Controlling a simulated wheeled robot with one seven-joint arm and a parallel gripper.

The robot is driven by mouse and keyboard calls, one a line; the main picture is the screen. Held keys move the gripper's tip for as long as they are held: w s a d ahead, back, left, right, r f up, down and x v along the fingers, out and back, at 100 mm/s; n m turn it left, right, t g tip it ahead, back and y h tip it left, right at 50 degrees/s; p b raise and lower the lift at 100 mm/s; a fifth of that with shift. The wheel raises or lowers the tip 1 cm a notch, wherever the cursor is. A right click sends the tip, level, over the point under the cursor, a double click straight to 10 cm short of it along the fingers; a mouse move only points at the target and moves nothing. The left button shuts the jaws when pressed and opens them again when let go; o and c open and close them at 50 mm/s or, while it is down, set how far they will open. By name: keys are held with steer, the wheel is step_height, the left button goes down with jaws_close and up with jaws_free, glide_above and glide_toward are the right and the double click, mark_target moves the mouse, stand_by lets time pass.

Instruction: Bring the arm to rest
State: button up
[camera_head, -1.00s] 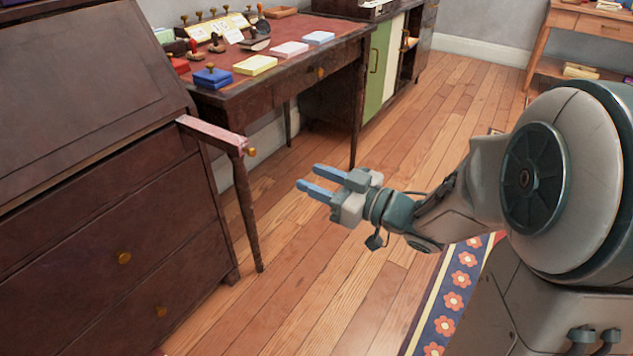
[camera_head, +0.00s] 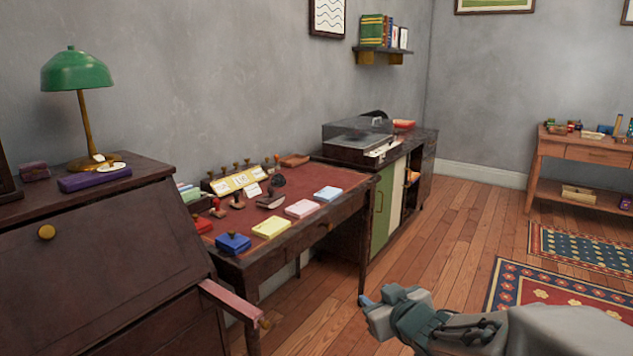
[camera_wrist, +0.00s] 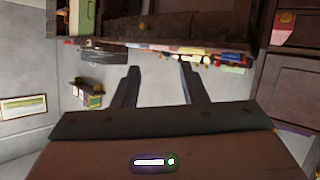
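My gripper (camera_head: 366,303) is low in the head view, right of the desk's front leg and over the wooden floor. My grey arm runs from it to the lower right. In the wrist view my gripper (camera_wrist: 159,78) shows two dark fingers spread apart with nothing between them. The wrist view looks upside down, with the desk items along its top.
The dark desk (camera_head: 300,250) holds stamps, pads and a card stand (camera_head: 238,181). A bureau (camera_head: 95,270) with a green lamp (camera_head: 77,72) stands left; a pink-topped bar (camera_head: 230,299) juts from it. A record player (camera_head: 357,143) stands on the cabinet behind. Floor at right is open, with rugs (camera_head: 530,288).

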steer(key=s+d+r+m+g+h+p, duration=0.2)
steer(key=s+d+r+m+h+p, duration=0.15)
steer(key=r+p, duration=0.4)
steer(key=s+r+m+g+p, duration=0.2)
steer(key=s+r+g+p, duration=0.6)
steer(key=s+r+p, duration=0.4)
steer(key=s+p, duration=0.2)
steer(key=s, duration=0.2)
steer(key=shift+a, duration=0.4)
steer(key=shift+r, duration=0.1)
